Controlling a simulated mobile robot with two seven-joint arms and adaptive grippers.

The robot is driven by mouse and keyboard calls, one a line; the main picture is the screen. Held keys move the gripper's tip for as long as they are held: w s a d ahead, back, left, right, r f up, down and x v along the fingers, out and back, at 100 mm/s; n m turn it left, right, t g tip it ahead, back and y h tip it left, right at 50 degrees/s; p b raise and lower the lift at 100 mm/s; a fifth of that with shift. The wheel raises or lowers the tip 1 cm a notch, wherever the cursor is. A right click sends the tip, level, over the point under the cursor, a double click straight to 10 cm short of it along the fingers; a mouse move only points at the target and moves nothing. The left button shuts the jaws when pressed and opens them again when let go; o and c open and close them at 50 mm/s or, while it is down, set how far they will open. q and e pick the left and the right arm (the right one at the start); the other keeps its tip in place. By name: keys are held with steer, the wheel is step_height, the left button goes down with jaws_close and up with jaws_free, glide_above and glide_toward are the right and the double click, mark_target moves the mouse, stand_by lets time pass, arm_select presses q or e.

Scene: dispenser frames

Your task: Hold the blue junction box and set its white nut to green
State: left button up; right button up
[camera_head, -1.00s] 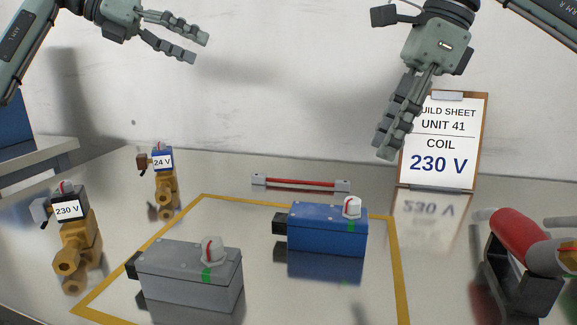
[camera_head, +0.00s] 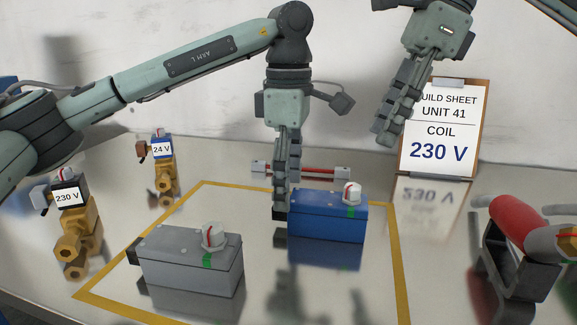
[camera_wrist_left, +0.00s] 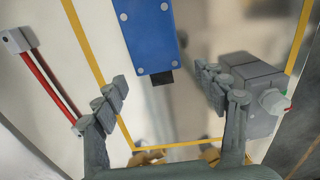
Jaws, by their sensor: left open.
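The blue junction box (camera_head: 325,220) sits on the table in the yellow outline. Its white nut (camera_head: 352,193), with a red mark, is on top at the right end. A green mark (camera_head: 351,211) is on the box below the nut. My left gripper (camera_head: 281,208) points down at the box's black left end. In the left wrist view the open left fingers (camera_wrist_left: 165,88) are apart, with the blue box (camera_wrist_left: 147,35) ahead and its black end (camera_wrist_left: 162,77) near the gap. The nut is not in that view. My right gripper (camera_head: 385,137) hangs above and behind the box; its fingers overlap.
A grey box (camera_head: 190,262) with a similar white nut (camera_head: 213,236) stands front left in the outline. Brass valves labelled 230 V (camera_head: 70,215) and 24 V (camera_head: 163,170) stand left. A build sheet (camera_head: 443,125) reads COIL 230 V. A red-handled tool (camera_head: 517,225) rests right.

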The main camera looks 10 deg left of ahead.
arm_select(q)
steer(key=shift+f, duration=2.55)
steer(key=c, duration=1.4)
